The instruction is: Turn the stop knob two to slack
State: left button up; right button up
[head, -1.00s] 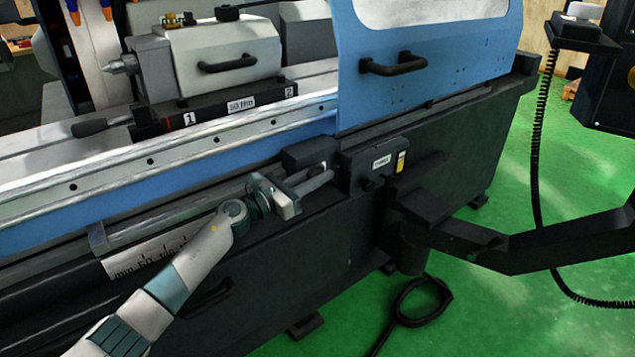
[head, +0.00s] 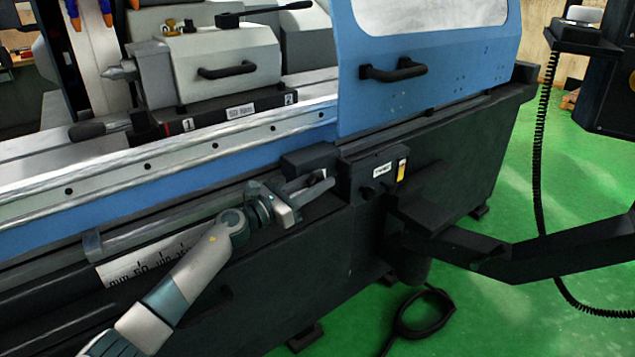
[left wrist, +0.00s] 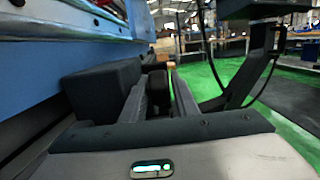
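My left gripper (head: 316,188) is in front of the machine's dark front rail, beside a black block (head: 308,160) and just left of a dark control box (head: 378,168). A small dark knob (head: 367,192) shows low on that box; I cannot tell whether it is stop knob two. In the left wrist view the two fingers (left wrist: 160,98) stand apart, with a dark rounded part (left wrist: 157,80) seen between or beyond them. Contact with it cannot be made out. The black block (left wrist: 100,88) is left of the fingers. My right gripper is not in view.
The blue sliding door (head: 430,65) with a black handle is above the box. A black bracket arm (head: 540,250) juts out at the right. A coiled cable (head: 538,150) hangs there. Green floor (head: 590,190) is open beyond the machine.

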pick_arm(q)
jog(key=shift+s+a+f, duration=0.1)
jog(key=shift+s+a, duration=0.25)
jog(key=shift+a, duration=0.1)
jog(key=v, duration=1)
jog(key=shift+f, duration=0.1)
jog(key=shift+s+a, duration=0.25)
jog(key=shift+a, duration=0.1)
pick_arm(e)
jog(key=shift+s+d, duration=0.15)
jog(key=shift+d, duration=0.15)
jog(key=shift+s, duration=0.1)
pick_arm(q)
jog(key=shift+p, duration=0.3)
